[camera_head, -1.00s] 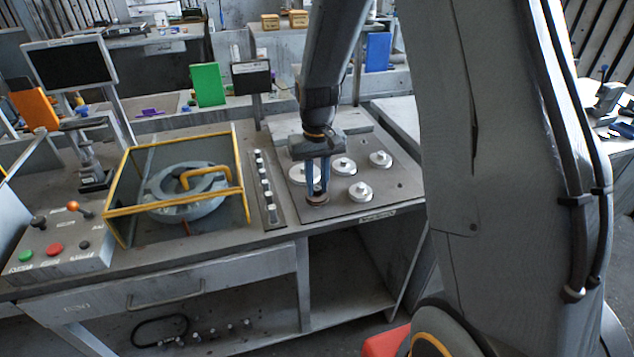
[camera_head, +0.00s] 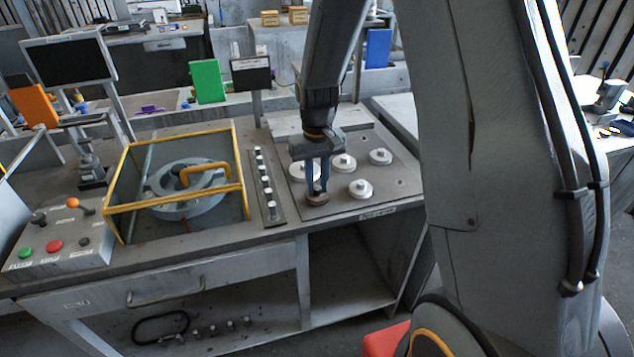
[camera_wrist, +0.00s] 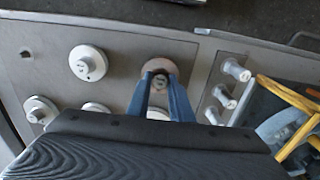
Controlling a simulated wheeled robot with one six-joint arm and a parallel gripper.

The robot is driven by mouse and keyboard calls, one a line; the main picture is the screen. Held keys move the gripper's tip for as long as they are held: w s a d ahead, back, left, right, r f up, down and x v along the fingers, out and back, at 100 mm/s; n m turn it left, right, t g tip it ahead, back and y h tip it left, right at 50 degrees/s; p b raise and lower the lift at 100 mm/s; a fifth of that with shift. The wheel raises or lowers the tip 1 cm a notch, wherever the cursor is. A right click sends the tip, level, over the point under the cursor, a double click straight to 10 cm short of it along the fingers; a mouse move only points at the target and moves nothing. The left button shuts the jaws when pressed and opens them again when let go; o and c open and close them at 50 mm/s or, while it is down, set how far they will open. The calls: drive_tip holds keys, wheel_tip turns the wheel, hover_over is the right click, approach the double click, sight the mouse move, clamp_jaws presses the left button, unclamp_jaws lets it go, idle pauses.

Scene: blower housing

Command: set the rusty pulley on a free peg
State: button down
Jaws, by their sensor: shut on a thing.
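The rusty pulley (camera_head: 317,200) is a small brown disc at the front left of the grey peg plate (camera_head: 385,199). My gripper (camera_head: 317,190) points down with its blue fingers closed on the pulley's hub. In the wrist view, the brown rim of the pulley (camera_wrist: 158,64) shows beyond the fingertips (camera_wrist: 160,80), with a grey hub between them. The pulley is at or very near the plate; I cannot tell whether a peg is inside it. Several pale pulleys, such as one at the front (camera_head: 360,189), sit on the plate. A small bare peg (camera_head: 403,182) shows at the right.
A strip with several upright pins (camera_head: 267,190) stands left of the plate. Further left is a yellow-framed box (camera_head: 122,211) around a round grey housing (camera_head: 185,205). A control box (camera_head: 62,250) is at the far left. The plate's front edge lies close to the bench edge.

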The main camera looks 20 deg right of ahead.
drive_tip(key=shift+f, duration=0.15)
drive_tip(key=shift+f, duration=0.3)
idle(0.3)
drive_tip(key=c, duration=1.5)
unclamp_jaws()
drive_tip(key=shift+r+p, duration=2.6)
drive_tip(key=shift+r, duration=1.15)
